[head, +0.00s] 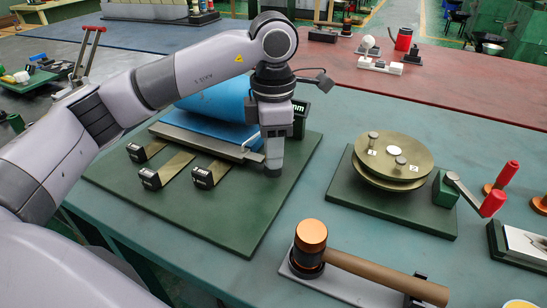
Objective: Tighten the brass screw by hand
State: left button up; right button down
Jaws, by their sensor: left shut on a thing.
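My left gripper (273,168) points straight down at the right end of a steel plate (205,139), on a dark green board (233,222). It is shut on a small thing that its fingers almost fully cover. By its place this is the brass screw, but I cannot make out its head or thread. A blue roll (215,104) lies behind the plate. Brass strips (211,171) with black labelled blocks (148,179) stick out in front of it. My right gripper is not in view.
A brass disc device (393,160) with a red-handled crank (492,204) stands to the right. A mallet (380,270) lies on a grey holder at the front. Tools stand on a red table (455,88) behind. Bare teal tabletop (320,205) separates the boards.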

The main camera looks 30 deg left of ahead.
pick_arm(q)
jog(key=shift+m, duration=0.5)
jog(key=m, duration=0.4)
jog(key=o, duration=0.7)
jog(key=shift+m, duration=0.3)
jog(key=shift+c, duration=0.2)
jog(key=shift+r+p, duration=0.9)
jog(key=shift+r, duration=0.65)
